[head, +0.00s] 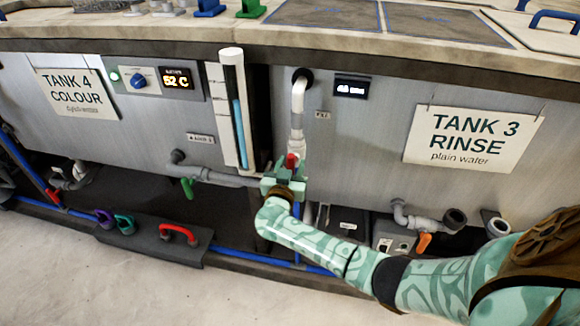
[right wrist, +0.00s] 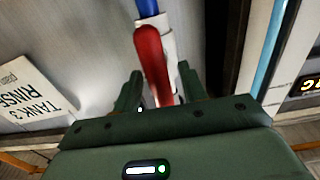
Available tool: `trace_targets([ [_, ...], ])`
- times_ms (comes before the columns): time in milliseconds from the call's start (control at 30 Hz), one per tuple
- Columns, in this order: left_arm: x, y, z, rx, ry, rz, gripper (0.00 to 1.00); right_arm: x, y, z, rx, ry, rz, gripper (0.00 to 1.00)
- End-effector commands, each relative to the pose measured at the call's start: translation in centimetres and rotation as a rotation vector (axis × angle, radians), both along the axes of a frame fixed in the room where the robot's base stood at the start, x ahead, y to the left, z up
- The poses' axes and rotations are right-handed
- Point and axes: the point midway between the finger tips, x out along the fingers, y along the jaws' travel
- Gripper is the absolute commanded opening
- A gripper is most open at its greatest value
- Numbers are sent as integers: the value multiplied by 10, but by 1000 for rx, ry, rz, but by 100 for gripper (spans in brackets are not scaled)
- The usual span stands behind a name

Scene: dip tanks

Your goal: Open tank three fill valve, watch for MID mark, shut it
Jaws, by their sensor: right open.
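A white pipe (head: 298,100) runs down the front of the tank marked TANK 3 RINSE, with a red valve lever (head: 291,160) low on it. My right gripper (head: 285,178) is at this lever. In the right wrist view the red lever (right wrist: 152,62) stands between the open fingers of my right gripper (right wrist: 160,88), roughly along the white and blue pipe. I cannot tell whether the fingers touch it. A white level gauge (head: 229,75) left of the pipe shows a blue column (head: 240,132) to about mid-height. Its marks are too small to read. My left gripper is out of view.
The TANK 3 sign (head: 473,137) hangs to the right and the TANK 4 sign (head: 76,93) to the left. A green drain handle (head: 187,188) and an orange one (head: 424,242) sit low down. A dark block with coloured handles (head: 155,240) lies on the floor.

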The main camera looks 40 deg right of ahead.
Motion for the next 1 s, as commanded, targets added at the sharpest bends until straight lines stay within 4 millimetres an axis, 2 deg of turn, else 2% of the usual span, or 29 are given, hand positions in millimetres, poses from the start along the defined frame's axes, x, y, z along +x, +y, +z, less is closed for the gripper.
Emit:
trace_targets([
  [67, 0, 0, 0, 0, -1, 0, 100, 0, 0, 0, 0, 0, 0, 42],
  [100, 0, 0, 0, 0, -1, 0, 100, 0, 0, 0, 0, 0, 0, 36],
  [233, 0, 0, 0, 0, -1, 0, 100, 0, 0, 0, 0, 0, 0, 0],
  [667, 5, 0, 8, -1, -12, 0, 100, -1, 0, 2, 40, -44, -1, 0],
  [1000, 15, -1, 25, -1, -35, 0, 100, -3, 0, 2, 202, -231, -2, 0],
])
